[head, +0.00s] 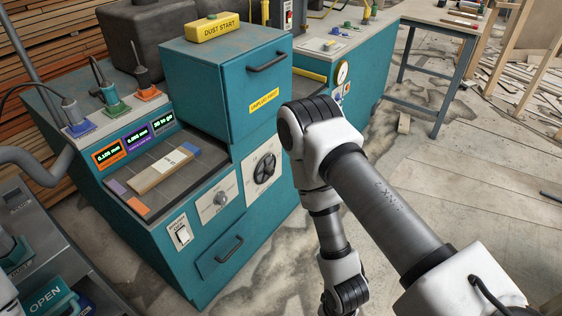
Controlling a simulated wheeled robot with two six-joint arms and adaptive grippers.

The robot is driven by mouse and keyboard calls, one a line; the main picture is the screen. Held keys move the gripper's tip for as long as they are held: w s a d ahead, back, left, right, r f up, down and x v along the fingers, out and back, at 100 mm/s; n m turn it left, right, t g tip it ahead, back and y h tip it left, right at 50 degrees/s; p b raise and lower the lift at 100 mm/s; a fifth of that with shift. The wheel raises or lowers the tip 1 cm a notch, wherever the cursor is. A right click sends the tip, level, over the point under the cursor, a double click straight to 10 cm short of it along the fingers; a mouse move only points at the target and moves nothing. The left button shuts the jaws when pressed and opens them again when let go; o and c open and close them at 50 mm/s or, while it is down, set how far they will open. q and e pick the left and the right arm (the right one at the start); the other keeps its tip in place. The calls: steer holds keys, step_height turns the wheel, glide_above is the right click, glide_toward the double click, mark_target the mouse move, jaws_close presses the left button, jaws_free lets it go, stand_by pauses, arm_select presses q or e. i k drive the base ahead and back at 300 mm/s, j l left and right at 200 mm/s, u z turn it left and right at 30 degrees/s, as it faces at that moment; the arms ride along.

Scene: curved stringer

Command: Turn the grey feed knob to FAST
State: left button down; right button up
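A small grey knob (221,199) sits on a pale plate (210,208) on the front of the teal machine (180,240). The plate's markings are too small to read, so I cannot tell the knob's setting. Nothing touches the knob. My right arm comes in from the right, bends at the centre and runs down past the bottom edge, to the right of the knob. Its gripper is out of view. My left gripper is not in view either.
A black round control (265,167) is right of the knob, and a white rocker switch (182,235) is left of it. A drawer handle (230,249) is below. A yellow DUST START block (212,27) lies on the cabinet. The floor right of the machine is mostly clear.

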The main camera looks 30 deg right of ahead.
mark_target(220, 198)
steer(key=z, duration=0.4)
steer(key=i+l+z, duration=0.15)
steer(key=l, duration=0.3)
steer(key=l+z, duration=0.1)
steer(key=l, duration=0.3)
steer(key=i+l+z, duration=0.15)
steer(key=l, duration=0.3)
